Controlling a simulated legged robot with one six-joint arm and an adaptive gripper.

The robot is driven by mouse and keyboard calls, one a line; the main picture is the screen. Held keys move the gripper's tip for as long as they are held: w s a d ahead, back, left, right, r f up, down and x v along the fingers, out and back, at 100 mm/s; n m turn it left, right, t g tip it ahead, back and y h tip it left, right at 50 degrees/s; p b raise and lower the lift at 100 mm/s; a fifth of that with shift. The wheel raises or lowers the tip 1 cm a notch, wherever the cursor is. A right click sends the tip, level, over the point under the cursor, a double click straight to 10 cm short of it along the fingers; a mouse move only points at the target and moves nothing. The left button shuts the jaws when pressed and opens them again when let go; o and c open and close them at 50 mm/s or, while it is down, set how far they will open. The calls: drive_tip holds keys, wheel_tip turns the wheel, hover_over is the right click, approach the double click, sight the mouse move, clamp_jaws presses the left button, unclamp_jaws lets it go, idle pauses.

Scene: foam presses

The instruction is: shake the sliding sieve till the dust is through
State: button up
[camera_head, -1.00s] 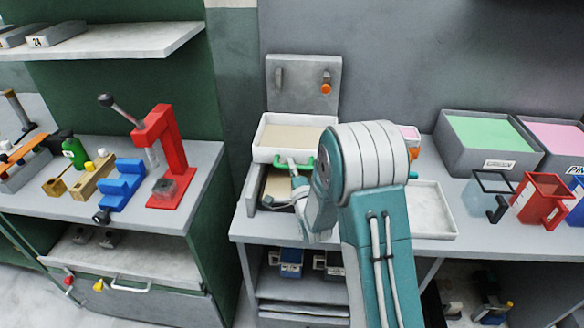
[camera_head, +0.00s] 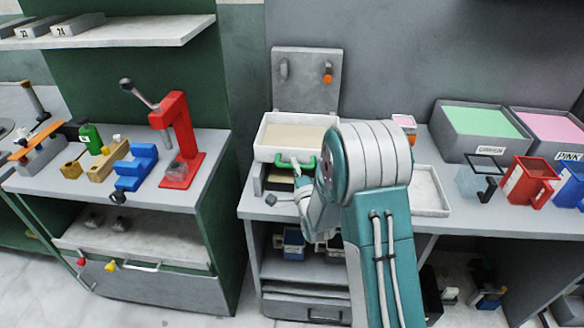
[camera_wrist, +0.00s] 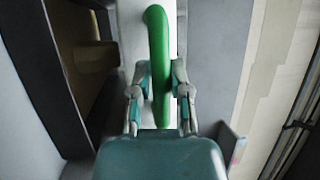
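The sliding sieve (camera_head: 264,148) is a white-rimmed tray with a pale beige layer inside, on a grey stand in the middle of the head view. Its green handle (camera_head: 307,167) is on its near side; in the wrist view the green handle (camera_wrist: 158,40) runs lengthwise between the fingers. My gripper (camera_wrist: 160,82) is shut on this handle, a finger against each side. In the head view my gripper (camera_head: 297,172) is partly hidden by my arm. The space under the sieve is mostly dark, so I cannot tell how much dust lies there.
A shallow white tray (camera_head: 432,196) lies right of my arm. Farther right stand bins with green (camera_head: 478,122) and pink contents and a red container (camera_head: 527,183). A red press (camera_head: 180,140) stands on the left bench. An upright grey panel (camera_head: 306,90) rises behind the sieve.

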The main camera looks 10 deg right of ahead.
drive_tip(key=o, duration=0.3)
drive_tip(key=shift+d+f, duration=0.15)
drive_tip(key=shift+d, duration=0.1)
drive_tip(key=shift+a, duration=0.25)
drive_tip(key=shift+s, duration=0.3)
drive_tip(key=v, duration=1.1)
drive_tip(key=shift+s+f, duration=0.1)
drive_tip(key=shift+s, duration=0.1)
